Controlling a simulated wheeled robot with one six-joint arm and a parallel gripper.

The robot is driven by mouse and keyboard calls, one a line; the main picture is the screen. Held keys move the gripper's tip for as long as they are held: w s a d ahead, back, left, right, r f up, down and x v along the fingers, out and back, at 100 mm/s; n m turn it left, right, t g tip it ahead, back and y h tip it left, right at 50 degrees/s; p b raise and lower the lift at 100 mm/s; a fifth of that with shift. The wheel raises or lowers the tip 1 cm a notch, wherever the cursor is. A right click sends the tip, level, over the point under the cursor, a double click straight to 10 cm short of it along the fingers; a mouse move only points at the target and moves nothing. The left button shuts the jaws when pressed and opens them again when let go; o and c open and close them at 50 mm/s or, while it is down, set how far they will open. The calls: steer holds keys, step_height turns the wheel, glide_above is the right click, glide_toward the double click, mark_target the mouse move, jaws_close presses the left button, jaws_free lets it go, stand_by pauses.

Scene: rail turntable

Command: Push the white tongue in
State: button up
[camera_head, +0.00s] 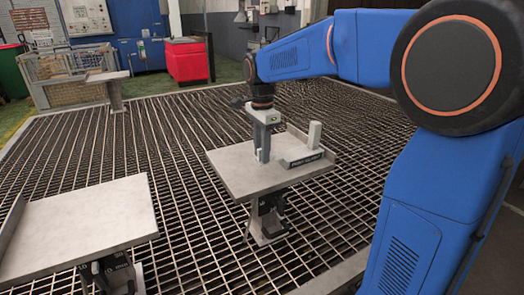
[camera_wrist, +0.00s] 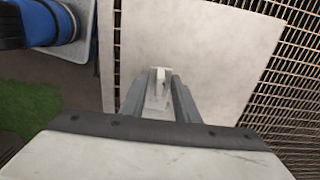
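A pale fixture (camera_head: 303,161) with a dark lettered label on its front sits at the right of the middle grey table (camera_head: 235,180). A white upright block (camera_head: 314,134), likely the tongue, stands at it. My gripper (camera_head: 263,157) points down just left of the fixture, close to the table top. In the wrist view my two grey fingers (camera_wrist: 159,85) are apart. A small white piece (camera_wrist: 159,75) shows in line with the gap between them, and I see no grip on it. I cannot tell whether the fingers touch anything.
A second grey table (camera_head: 85,220) stands at front left, and a small one (camera_head: 106,76) stands farther back. A metal grating (camera_head: 185,240) covers the floor. A red bin (camera_head: 187,62) and a mesh crate (camera_head: 65,78) are behind. The middle table's left part is bare.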

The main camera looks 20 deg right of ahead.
jaws_close()
stand_by(1.4)
